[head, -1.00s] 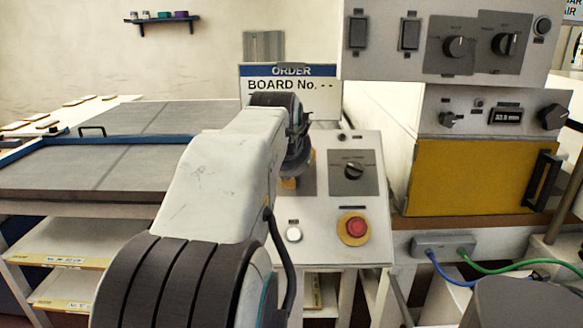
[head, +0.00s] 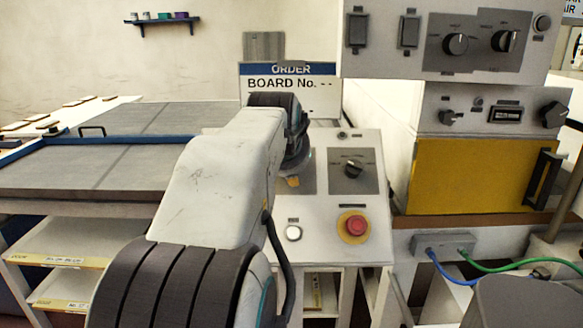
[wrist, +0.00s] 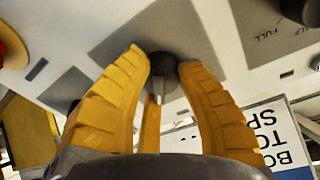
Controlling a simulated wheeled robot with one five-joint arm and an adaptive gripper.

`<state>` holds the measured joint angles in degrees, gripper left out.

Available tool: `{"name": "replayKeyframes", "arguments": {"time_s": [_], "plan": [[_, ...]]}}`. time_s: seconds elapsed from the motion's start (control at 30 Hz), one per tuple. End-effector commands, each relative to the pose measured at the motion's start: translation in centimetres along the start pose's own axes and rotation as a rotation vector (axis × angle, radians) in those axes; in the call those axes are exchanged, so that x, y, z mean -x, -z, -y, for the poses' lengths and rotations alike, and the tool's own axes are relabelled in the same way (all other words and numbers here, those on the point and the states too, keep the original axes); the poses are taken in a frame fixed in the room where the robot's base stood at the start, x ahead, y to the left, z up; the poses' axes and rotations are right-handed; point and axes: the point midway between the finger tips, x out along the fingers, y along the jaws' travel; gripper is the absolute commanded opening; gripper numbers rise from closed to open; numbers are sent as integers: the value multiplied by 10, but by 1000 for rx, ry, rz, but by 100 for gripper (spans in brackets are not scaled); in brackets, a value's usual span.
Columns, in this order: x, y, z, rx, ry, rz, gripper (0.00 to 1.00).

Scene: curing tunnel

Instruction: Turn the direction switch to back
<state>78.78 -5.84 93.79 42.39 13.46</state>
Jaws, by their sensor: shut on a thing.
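My gripper (wrist: 165,75) is shut on a dark switch knob (wrist: 162,64) on a grey plate of the sloped control panel (head: 322,215). In the wrist view, its yellow fingers stand on both sides of the knob. In the head view, my arm hides this knob and most of its plate, and only a little yellow finger shows. The knob's label and pointer cannot be read. A second dark knob (head: 352,168) sits on the grey plate to the right, apart from my gripper.
A red stop button (head: 355,226) on a yellow ring and a white button (head: 293,233) are low on the panel. An order sign (head: 290,80) stands behind it. More knobs are on the upper cabinet (head: 455,44) at right. A grey conveyor bed (head: 80,170) lies at left.

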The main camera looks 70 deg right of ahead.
Motion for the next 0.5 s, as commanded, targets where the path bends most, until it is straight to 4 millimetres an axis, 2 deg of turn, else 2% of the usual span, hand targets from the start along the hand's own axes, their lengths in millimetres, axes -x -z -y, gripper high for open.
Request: {"name": "replayKeyframes", "arguments": {"time_s": [0.2, 0.23, 0.5], "plan": [[1, 4, 2, 0, 5, -14, 0], [1, 4, 2, 0, 5, -14, 35], [1, 3, 1, -1, 3, -8, 59]]}}
